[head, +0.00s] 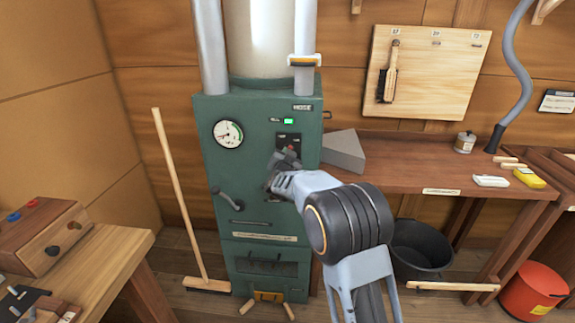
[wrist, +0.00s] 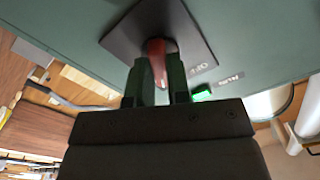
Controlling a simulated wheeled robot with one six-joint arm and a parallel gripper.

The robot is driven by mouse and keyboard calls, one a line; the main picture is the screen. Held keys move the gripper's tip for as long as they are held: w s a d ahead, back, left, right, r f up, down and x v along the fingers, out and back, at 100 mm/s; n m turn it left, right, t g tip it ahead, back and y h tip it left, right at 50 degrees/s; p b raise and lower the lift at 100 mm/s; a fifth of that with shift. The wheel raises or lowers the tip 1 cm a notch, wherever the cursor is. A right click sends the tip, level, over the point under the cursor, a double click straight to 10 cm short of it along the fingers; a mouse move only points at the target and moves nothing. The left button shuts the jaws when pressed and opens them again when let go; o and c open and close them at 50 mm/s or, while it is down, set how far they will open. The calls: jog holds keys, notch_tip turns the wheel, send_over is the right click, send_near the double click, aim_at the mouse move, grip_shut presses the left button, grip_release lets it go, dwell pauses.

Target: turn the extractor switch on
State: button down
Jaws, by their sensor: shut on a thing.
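The extractor (head: 262,185) is a tall green cabinet with pipes on top. Its switch has a dark plate (head: 288,141) on the front face; the plate also shows close up in the wrist view (wrist: 130,35). A red switch lever (wrist: 157,47) stands out from the plate between my fingers. My gripper (head: 283,160) is shut on this lever. An OFF label shows beside the lever, and a RUN label is next to a green lamp (head: 288,121), which is lit. My fingers hide part of the lever, and I cannot tell its exact position.
A round gauge (head: 228,134) and a dark handle (head: 229,198) are on the cabinet's front. A broom (head: 180,195) leans at its left. A workbench (head: 400,172) with a grey wedge block (head: 344,150) adjoins its right, with a black bucket (head: 421,245) below.

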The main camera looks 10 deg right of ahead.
jog(key=shift+m+b, duration=0.55)
jog(key=shift+m, duration=0.05)
jog(key=shift+r, duration=0.1)
jog(key=c, duration=1.1)
grip_release()
jog(key=b+v, duration=0.1)
jog(key=v, duration=1.3)
jog(key=shift+w, duration=0.1)
